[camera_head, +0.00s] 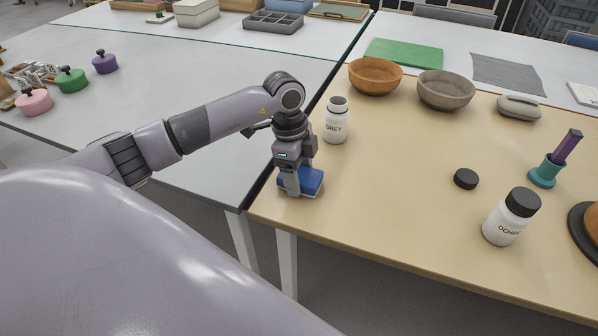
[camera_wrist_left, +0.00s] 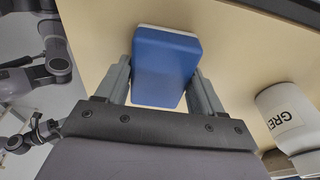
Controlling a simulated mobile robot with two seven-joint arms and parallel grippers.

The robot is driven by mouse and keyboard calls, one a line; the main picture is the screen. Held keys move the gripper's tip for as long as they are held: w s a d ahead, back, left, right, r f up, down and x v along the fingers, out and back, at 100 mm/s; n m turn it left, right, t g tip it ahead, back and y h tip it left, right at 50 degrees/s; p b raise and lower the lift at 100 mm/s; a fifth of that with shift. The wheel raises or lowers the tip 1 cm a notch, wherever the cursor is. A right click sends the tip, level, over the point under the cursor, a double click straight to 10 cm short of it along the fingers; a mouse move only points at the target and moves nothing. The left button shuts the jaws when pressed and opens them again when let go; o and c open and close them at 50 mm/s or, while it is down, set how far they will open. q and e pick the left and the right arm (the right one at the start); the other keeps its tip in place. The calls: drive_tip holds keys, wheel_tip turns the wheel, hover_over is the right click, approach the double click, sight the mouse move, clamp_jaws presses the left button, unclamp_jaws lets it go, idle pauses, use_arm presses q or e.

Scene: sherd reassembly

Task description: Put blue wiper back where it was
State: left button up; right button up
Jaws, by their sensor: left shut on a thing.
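The blue wiper (camera_head: 313,181) is a blue block with a pale underside, at the left edge of the tan table. My left gripper (camera_head: 299,184) points down and is shut on it. In the left wrist view the blue wiper (camera_wrist_left: 165,66) sits between the two fingers of my left gripper (camera_wrist_left: 165,85). The wiper is on or just above the tabletop; I cannot tell which. My right gripper is not in view.
An open white jar marked GREY (camera_head: 336,121) stands just behind the gripper. A black lid (camera_head: 466,179) and a closed OCHRE jar (camera_head: 510,217) are to the right. Two bowls (camera_head: 375,75) stand at the back. The tan table's (camera_head: 400,190) middle is clear.

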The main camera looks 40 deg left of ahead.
use_arm(q)
drive_tip(key=shift+f, duration=0.1)
drive_tip(key=o, duration=0.6)
drive_tip(key=shift+f, duration=0.1)
drive_tip(key=o, duration=0.4)
drive_tip(key=shift+r, duration=0.6)
wheel_tip(320, 180, up, 11)
drive_tip(key=a, duration=0.1)
drive_tip(key=shift+s+a+p, duration=0.25)
drive_tip(key=shift+a+p, duration=0.15)
